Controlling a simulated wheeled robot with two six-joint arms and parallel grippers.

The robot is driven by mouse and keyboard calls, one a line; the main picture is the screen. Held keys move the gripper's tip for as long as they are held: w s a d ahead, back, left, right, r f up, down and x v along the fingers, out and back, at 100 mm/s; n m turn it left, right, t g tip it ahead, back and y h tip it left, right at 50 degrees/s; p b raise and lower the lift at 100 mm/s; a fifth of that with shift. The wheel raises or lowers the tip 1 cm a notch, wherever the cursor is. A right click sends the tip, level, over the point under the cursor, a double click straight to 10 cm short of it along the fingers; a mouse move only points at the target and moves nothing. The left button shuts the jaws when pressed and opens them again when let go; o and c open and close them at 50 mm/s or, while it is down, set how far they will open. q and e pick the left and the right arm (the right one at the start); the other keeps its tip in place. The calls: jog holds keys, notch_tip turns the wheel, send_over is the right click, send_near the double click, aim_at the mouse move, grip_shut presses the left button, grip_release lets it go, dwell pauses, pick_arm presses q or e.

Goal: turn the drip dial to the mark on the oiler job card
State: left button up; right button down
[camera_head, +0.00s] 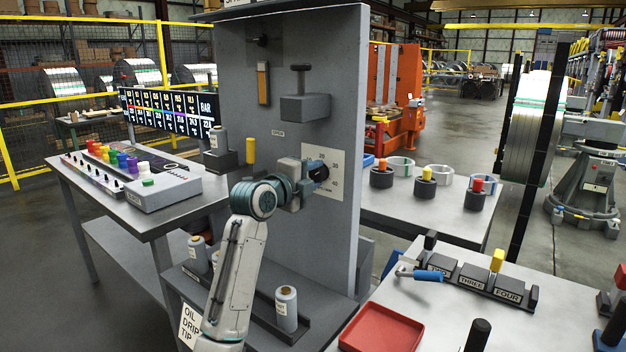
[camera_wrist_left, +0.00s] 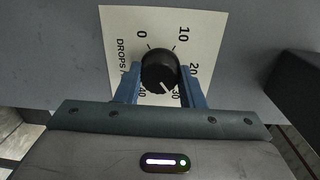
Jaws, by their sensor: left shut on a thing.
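The drip dial is a round black knob (camera_wrist_left: 159,70) on a white scale plate (camera_wrist_left: 118,22) marked 0 to 40 drops. Its white pointer line points down and slightly right, near the 30. My left gripper (camera_wrist_left: 160,84) is shut on the dial, one blue finger on each side. In the head view the left gripper (camera_head: 312,172) reaches the scale plate (camera_head: 332,188) on the grey upright panel, and the dial is partly hidden. A white label reading OIL DRIP TIP (camera_head: 189,326) is at the lower left, partly behind my arm. I cannot make out the oiler job card. My right gripper is not in view.
The grey panel (camera_head: 345,100) stands behind the dial, with a grey block (camera_head: 305,107) above it. Grey bottles (camera_head: 287,308) stand on the lower shelf. A bench (camera_head: 155,198) with coloured knobs is at left. A red tray (camera_head: 382,330) lies at lower right.

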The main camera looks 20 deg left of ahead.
pick_arm(q)
jog(key=shift+f+m, duration=0.1)
jog(key=shift+m, duration=0.5)
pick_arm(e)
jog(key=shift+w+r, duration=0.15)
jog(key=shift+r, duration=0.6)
pick_arm(q)
jog(key=o, duration=1)
jog(key=shift+s+a, duration=0.2)
jog(key=shift+s, duration=0.35)
jog(key=b+v, duration=0.1)
jog(key=v, duration=0.8)
jog(key=shift+s+b, duration=0.3)
jog(key=shift+s, duration=0.05)
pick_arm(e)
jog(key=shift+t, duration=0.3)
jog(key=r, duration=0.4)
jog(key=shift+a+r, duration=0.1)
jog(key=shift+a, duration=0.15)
